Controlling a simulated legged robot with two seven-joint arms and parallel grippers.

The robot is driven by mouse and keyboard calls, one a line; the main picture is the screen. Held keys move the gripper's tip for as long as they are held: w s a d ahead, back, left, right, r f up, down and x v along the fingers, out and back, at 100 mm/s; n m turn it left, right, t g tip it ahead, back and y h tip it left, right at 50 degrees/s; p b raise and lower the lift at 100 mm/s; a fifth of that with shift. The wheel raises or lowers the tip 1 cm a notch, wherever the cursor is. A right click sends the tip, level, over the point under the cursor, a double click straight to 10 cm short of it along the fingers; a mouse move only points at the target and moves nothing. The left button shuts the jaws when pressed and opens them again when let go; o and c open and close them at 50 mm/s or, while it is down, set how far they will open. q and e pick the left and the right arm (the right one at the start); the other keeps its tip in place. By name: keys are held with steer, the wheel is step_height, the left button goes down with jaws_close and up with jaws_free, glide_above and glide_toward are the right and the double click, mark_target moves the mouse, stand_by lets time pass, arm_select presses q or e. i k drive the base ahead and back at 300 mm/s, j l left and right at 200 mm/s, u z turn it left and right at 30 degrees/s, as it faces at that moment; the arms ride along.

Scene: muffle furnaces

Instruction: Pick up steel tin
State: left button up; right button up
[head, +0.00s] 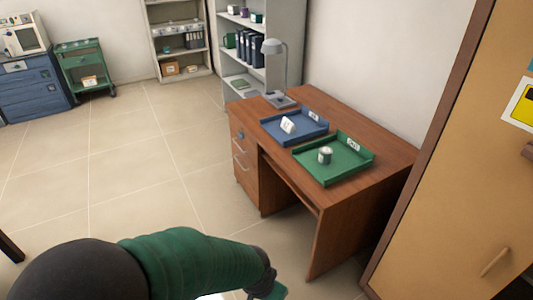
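The steel tin (325,155), a small grey cylinder with a pale front, stands upright in the green tray (343,175) on the brown desk (384,176). It is in the tray's left half, and nothing touches it. My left arm, dark at the shoulder and green along its length, comes in at the bottom of the head view, well short of the desk. It ends in a dark joint and a green part cut off by the bottom edge. No gripper fingers show. My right gripper is out of view.
A blue tray (297,137) with a small white item (288,125) lies left of the green tray. A tall tan cabinet (459,165) is close on the right. The floor left of the desk is clear.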

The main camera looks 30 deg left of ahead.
mark_target(325, 152)
steer(key=u, duration=0.55)
steer(key=i+j+u, duration=0.6)
steer(key=i+u, duration=0.15)
steer(key=i, duration=0.25)
steer(key=i+j+u, duration=0.1)
steer(key=i+u, duration=0.25)
steer(key=i, duration=0.15)
steer(key=i+z, duration=0.15)
steer(key=i, duration=0.3)
steer(key=i+j+z, duration=0.1)
steer(key=i, duration=0.35)
steer(key=i+l+z, duration=0.15)
steer(key=z, duration=0.3)
steer(key=i+z, duration=0.55)
steer(key=z, duration=0.3)
steer(key=i+z, duration=0.2)
steer(key=z, duration=0.25)
steer(key=i+z, duration=0.15)
steer(key=i+j, duration=0.05)
